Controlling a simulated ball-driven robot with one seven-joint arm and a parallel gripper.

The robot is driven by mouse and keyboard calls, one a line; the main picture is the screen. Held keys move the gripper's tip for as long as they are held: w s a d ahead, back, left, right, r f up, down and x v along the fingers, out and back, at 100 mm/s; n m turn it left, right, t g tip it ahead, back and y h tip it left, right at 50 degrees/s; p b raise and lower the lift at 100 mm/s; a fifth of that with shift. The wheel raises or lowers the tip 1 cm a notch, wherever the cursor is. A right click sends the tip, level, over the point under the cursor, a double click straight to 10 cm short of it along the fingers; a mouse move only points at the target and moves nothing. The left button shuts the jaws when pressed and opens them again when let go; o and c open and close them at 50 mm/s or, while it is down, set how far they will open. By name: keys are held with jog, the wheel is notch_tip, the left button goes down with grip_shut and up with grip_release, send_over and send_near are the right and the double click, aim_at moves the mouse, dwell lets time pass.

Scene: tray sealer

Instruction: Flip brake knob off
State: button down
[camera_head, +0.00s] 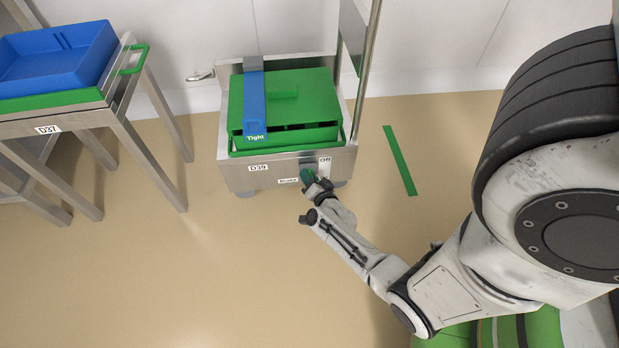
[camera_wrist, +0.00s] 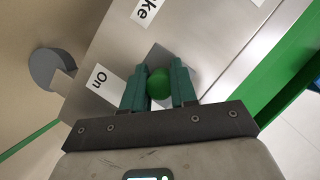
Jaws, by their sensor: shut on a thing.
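The brake knob (camera_wrist: 158,83) is a small green ball on the front panel of the steel trolley (camera_head: 235,178). In the wrist view it sits between the two green fingers of my gripper (camera_wrist: 159,90), which are closed around it. In the head view my gripper (camera_head: 312,183) is at the trolley's lower front right and mostly hides the knob. The "Brake" label (camera_head: 287,181) is just left of it and the "Off" label (camera_head: 325,160) above right. The "On" label (camera_wrist: 105,86) shows left of the fingers. The lever behind the knob is hidden.
On the trolley stands a green box (camera_head: 300,95) with a blue strap (camera_head: 254,105) marked "Tight". A steel table (camera_head: 100,115) with a blue bin (camera_head: 55,58) is at the left. A green floor strip (camera_head: 400,160) lies at right. The front floor is clear.

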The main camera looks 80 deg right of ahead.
jog(key=shift+d+r+p, duration=0.1)
jog(key=shift+r+p, duration=0.2)
jog(key=shift+r, duration=0.55)
jog(key=c, duration=0.9)
grip_release()
jog(key=shift+s, duration=0.1)
jog(key=shift+p+v, duration=2.7)
jog(key=shift+v, duration=2.7)
